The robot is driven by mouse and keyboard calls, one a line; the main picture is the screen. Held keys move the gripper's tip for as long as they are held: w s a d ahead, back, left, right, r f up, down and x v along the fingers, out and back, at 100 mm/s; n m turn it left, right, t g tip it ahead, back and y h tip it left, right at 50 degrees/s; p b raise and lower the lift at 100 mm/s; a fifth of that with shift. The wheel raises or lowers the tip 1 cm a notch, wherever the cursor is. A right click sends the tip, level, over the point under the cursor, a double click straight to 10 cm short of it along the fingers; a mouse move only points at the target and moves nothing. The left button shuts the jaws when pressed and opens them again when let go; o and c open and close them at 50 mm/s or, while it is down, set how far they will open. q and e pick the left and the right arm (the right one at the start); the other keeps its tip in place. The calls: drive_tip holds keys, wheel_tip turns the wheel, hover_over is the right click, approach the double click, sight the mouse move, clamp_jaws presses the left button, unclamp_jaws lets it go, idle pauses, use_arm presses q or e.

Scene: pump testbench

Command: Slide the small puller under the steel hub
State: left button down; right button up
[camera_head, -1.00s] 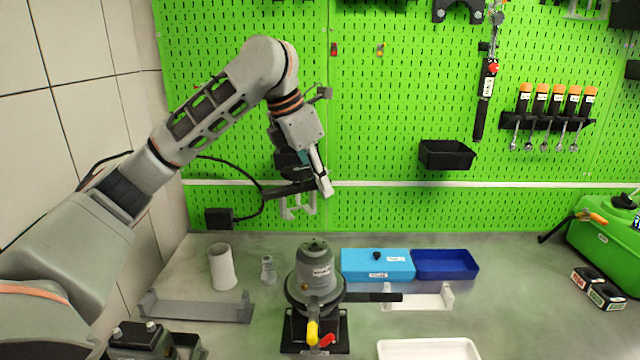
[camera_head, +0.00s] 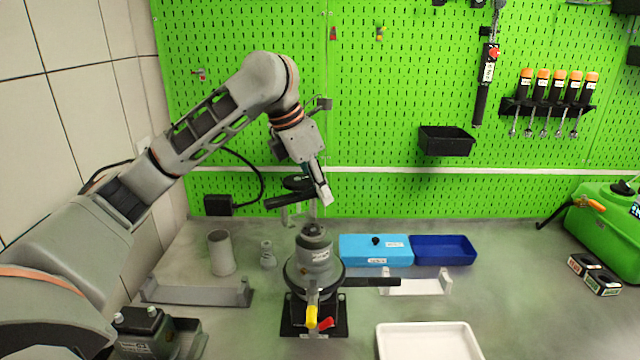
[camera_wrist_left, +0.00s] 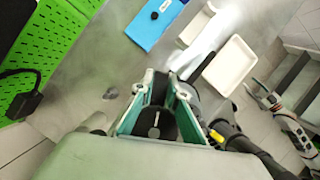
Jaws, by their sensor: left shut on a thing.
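My left gripper (camera_head: 309,184) is shut on the small puller (camera_head: 298,214), a grey frame with a dark bar and round top, held in the air before the pegboard. In the left wrist view the puller's black round top (camera_wrist_left: 155,124) shows between the teal fingers. The steel hub (camera_head: 315,252) appears to be the grey labelled cylinder on a black stand, below and slightly right of the puller. The hub's top overlaps the puller's lower end in the head view; I cannot tell if they touch. What looks like my right gripper (camera_wrist_left: 268,98) shows small in the wrist view.
A grey cylinder (camera_head: 221,253) and a small grey fitting (camera_head: 268,256) stand left of the hub. A black handle (camera_head: 370,282) sticks out right. A white tray (camera_head: 428,328) lies in front.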

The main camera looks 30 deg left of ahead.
use_arm(q)
drive_tip(key=s+d, duration=0.3)
drive_tip(key=d, duration=0.3)
drive_tip(key=shift+s+r, duration=0.15)
idle(0.7)
drive_tip(key=shift+s+d, duration=0.15)
drive_tip(key=shift+d, duration=0.05)
idle(1.8)
drive_tip(key=c, duration=1.9)
unclamp_jaws()
drive_tip(key=v, duration=1.2)
drive_tip(key=shift+s, duration=0.1)
